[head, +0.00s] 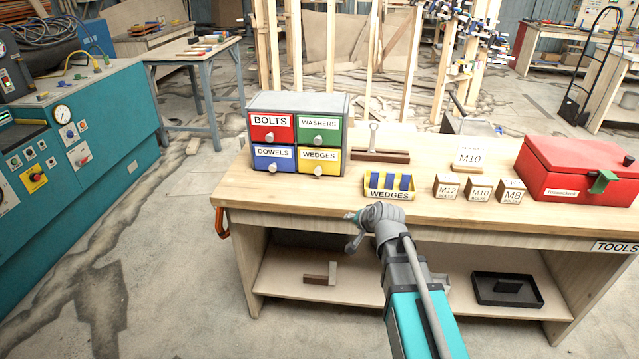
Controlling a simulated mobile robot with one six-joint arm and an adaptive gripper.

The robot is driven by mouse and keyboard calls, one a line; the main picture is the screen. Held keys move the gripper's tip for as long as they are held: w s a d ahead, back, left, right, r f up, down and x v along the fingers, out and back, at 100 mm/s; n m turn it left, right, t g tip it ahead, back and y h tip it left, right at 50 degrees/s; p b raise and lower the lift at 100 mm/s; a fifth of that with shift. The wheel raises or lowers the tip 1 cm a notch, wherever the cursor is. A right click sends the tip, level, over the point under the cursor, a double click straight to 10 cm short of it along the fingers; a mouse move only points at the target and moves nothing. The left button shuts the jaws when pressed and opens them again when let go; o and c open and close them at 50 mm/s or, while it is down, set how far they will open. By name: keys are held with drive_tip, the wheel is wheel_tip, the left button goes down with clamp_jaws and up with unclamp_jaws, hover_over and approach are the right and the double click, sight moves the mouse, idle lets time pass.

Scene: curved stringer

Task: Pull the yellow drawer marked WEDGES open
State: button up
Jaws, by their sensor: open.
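The small drawer cabinet (344,134) stands at the left end of the wooden workbench. Its yellow drawer marked WEDGES (319,162) is the lower right of its drawers and looks shut. A round pale knob (318,171) sits on its front below the label. The red BOLTS, green WASHERS and blue DOWELS drawers also look shut. My gripper (354,232) is open and empty, in front of the bench's front edge. It is below and to the right of the yellow drawer, clearly apart from it.
A yellow bin labelled WEDGES (389,195) with blue pieces stands right of the cabinet, near the front edge. Small M12, M10 and M8 boxes (479,190) and a red toolbox (578,168) stand further right. The bench top before the cabinet (290,190) is clear.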

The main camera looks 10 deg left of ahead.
sight(319, 172)
drive_tip(key=w+a+m+t+b, duration=0.2)
drive_tip(key=w, duration=0.1)
drive_tip(key=w+a+r+m+t+y+b, duration=0.1)
drive_tip(key=w+a+m+t+b, duration=0.1)
drive_tip(key=w+a, duration=0.1)
drive_tip(key=w+a+m+t+b, duration=0.2)
drive_tip(key=w, duration=0.1)
drive_tip(key=shift+w+a+r, duration=0.3)
drive_tip(key=shift+w+a, duration=0.1)
drive_tip(key=shift+w+a+r+m+t+b, duration=0.25)
drive_tip(key=shift+w+a+m+t+b, duration=0.1)
drive_tip(key=shift+m+t+b, duration=0.2)
drive_tip(key=shift+w+r+t, duration=0.1)
drive_tip(key=shift+r+t, duration=0.1)
drive_tip(key=shift+t, duration=0.05)
drive_tip(key=b+x, duration=0.1)
drive_tip(key=x, duration=1.2)
drive_tip(key=shift+w+a, duration=0.2)
drive_tip(key=shift+w, duration=0.15)
clamp_jaws()
